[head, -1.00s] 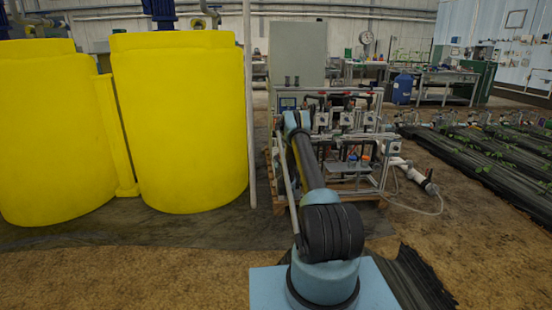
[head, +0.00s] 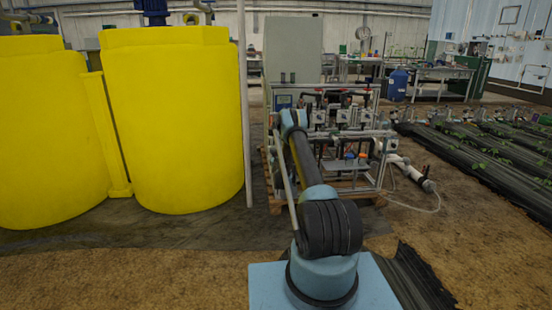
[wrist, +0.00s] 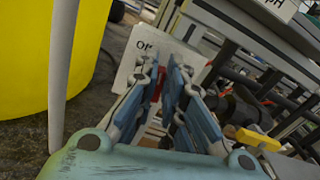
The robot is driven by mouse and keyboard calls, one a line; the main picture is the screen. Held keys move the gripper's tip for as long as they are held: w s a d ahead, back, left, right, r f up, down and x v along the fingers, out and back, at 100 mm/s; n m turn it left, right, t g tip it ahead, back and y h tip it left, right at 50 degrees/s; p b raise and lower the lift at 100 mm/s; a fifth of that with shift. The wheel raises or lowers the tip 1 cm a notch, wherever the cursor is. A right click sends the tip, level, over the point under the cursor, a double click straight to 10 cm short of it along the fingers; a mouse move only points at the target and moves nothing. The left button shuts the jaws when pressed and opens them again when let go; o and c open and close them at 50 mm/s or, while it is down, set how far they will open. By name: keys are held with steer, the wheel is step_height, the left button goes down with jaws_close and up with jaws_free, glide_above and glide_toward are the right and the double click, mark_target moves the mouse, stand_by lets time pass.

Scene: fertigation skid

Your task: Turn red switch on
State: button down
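In the wrist view my gripper (wrist: 166,68) reaches forward with its two fingers apart, and a gap shows between them. A small red part (wrist: 168,98), which may be the red switch, shows between the fingers, mostly hidden by them. Whether the fingers touch it I cannot tell. Behind the fingertips is a white plate (wrist: 133,62) with dark lettering beginning with "O", partly covered. In the head view my arm extends toward the pipework skid (head: 350,122), and my gripper is hidden there. I cannot make out the switch in that view.
Large yellow tanks (head: 172,120) stand left of the skid, with a thin grey pole (head: 244,110) between. A grey cabinet (head: 292,48) rises behind the skid. In the wrist view, pipes and a yellow part (wrist: 250,137) are close on the right. Open floor lies in front.

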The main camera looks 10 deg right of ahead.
steer(key=shift+a+f, duration=0.1)
steer(key=shift+a, duration=0.2)
steer(key=shift+m, duration=0.3)
steer(key=shift+d+f+m, duration=0.1)
steer(key=shift+d+m, duration=0.2)
steer(key=shift+m, duration=1.45)
steer(key=shift+d+m, duration=0.25)
steer(key=shift+m, duration=1.45)
steer(key=shift+d+f+m, duration=0.1)
steer(key=shift+d+m, duration=0.2)
steer(key=shift+m, duration=1.45)
steer(key=shift+d, duration=0.15)
steer(key=c, duration=1.7)
jaws_free()
steer(key=shift+d, duration=0.1)
